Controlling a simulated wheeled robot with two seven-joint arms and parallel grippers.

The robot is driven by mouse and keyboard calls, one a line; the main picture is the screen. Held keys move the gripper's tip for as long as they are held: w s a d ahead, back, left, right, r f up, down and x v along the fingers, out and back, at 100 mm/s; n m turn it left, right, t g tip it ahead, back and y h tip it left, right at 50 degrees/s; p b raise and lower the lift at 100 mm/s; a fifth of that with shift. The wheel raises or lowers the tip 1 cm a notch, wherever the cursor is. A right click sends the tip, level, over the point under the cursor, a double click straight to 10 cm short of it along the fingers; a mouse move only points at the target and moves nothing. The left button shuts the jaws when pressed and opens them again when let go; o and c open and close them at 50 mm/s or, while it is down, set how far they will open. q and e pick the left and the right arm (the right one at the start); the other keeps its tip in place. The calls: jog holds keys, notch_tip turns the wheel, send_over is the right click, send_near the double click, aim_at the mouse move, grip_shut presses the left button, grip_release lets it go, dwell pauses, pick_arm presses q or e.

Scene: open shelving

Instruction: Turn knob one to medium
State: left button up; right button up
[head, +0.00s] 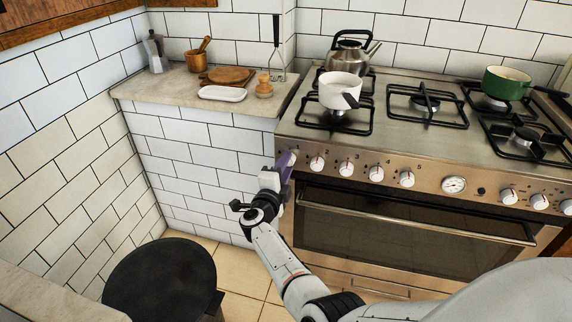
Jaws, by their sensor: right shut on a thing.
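The steel stove (400,135) stands at the right, with a row of white knobs along its front panel. My right gripper (290,160) reaches the left end of this panel, its fingers shut on knob one. The fingers and the purple part of the gripper cover that knob, so its pointer and setting cannot be read. The neighbouring knob (317,163) is just to the right of the fingers, close but apart. My left gripper is not in view.
A white pot (340,91), a kettle (349,56) and a green pan (505,83) stand on the hob. The oven handle (415,223) runs below the knobs. A black round stool (160,280) stands at the lower left. A counter (150,90) holds small kitchenware.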

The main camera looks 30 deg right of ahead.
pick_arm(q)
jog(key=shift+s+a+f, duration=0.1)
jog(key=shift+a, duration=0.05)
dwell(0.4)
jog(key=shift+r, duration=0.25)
pick_arm(e)
jog(key=o, duration=1)
jog(key=shift+o, duration=0.2)
